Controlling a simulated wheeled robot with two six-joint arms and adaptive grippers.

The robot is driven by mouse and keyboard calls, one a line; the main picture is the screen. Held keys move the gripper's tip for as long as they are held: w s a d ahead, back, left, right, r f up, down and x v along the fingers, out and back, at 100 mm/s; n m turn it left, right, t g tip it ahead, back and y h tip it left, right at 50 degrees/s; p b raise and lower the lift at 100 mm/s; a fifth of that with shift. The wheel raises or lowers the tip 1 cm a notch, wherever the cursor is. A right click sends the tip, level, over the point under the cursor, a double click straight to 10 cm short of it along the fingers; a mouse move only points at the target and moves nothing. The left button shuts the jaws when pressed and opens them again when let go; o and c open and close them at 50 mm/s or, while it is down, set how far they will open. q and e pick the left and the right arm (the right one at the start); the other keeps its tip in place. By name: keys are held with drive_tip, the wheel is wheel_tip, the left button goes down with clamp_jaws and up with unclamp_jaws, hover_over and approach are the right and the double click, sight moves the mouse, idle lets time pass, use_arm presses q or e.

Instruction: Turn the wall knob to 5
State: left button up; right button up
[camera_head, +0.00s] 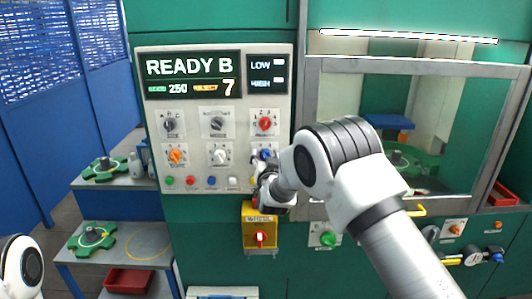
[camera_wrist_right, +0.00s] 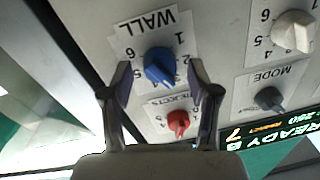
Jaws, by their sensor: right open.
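The wall knob (camera_wrist_right: 159,66) is blue and sits on a white plate labelled WALL (camera_wrist_right: 146,24), with numbers around it; 1, 2, 3 and 6 can be made out. I cannot tell which number it points to. In the head view the blue knob (camera_head: 264,154) is partly hidden by my right arm. My right gripper (camera_wrist_right: 160,88) is open, its two fingers on either side of the blue knob; I cannot tell whether they touch it. In the head view the right gripper (camera_head: 265,180) is at the panel's lower right. My left gripper is out of view.
A red knob (camera_wrist_right: 178,122), a white knob (camera_wrist_right: 294,32) and a grey mode knob (camera_wrist_right: 268,98) are close by on the panel. The display (camera_head: 193,75) reads READY B, 250 and 7. A framed window (camera_head: 312,110) is to the right.

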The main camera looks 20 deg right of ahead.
drive_tip(key=shift+s, duration=0.15)
clamp_jaws()
drive_tip(key=shift+f+m+h+b, duration=0.15)
drive_tip(key=shift+m+h+b, duration=0.25)
drive_tip(key=shift+m+b, duration=5.9)
drive_tip(key=shift+f+m+h+b, duration=0.15)
drive_tip(key=shift+m+h+b, duration=0.25)
drive_tip(key=shift+m+b, duration=5.85)
drive_tip(key=n+b, duration=0.4)
